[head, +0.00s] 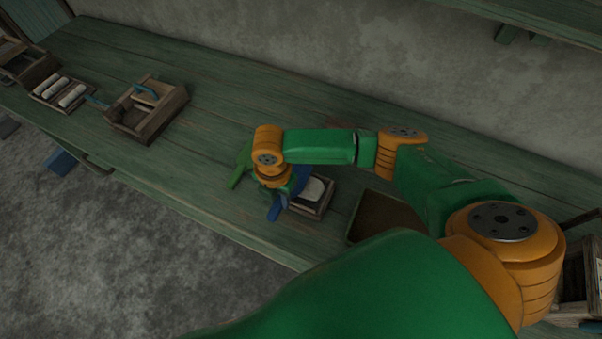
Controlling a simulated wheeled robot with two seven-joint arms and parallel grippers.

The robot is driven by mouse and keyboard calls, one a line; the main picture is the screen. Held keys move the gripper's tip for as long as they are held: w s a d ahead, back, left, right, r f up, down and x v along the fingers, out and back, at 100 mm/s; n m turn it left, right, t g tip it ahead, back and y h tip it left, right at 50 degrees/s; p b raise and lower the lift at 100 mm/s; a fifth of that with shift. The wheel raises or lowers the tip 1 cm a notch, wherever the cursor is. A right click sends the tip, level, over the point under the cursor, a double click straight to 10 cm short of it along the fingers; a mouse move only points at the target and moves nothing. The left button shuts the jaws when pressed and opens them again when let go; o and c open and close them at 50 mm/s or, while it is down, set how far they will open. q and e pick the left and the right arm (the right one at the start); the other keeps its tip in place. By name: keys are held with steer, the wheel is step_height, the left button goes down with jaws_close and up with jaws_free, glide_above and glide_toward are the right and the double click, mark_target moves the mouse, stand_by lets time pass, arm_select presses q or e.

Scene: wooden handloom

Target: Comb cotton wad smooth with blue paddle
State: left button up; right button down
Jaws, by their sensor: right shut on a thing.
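The white cotton wad (314,190) lies in a small wooden tray (318,212) near the front edge of the bench. My right gripper (284,193) points down just left of the wad and is shut on the blue paddle (274,208). The paddle is beside the tray's left side, partly hidden by my gripper and wrist. I cannot tell whether it touches the wad. My left gripper is not in view.
The green bench (215,90) is clear left of my right wrist, apart from a narrow green piece (240,166). A dark open box (382,214) stands right of the tray. Farther left are a wooden box (148,110) and a tray of white rolls (62,93).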

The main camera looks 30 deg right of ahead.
steer(key=shift+s+d+r, duration=0.15)
steer(key=shift+s, duration=0.05)
steer(key=s+d+p, duration=0.1)
steer(key=p, duration=0.1)
steer(key=s+d+p, duration=0.1)
steer(key=s+p, duration=0.1)
steer(key=shift+s+d, duration=0.15)
steer(key=shift+d, duration=0.15)
steer(key=shift+s+d, duration=0.2)
steer(key=shift+s, duration=0.05)
steer(key=shift+f, duration=0.2)
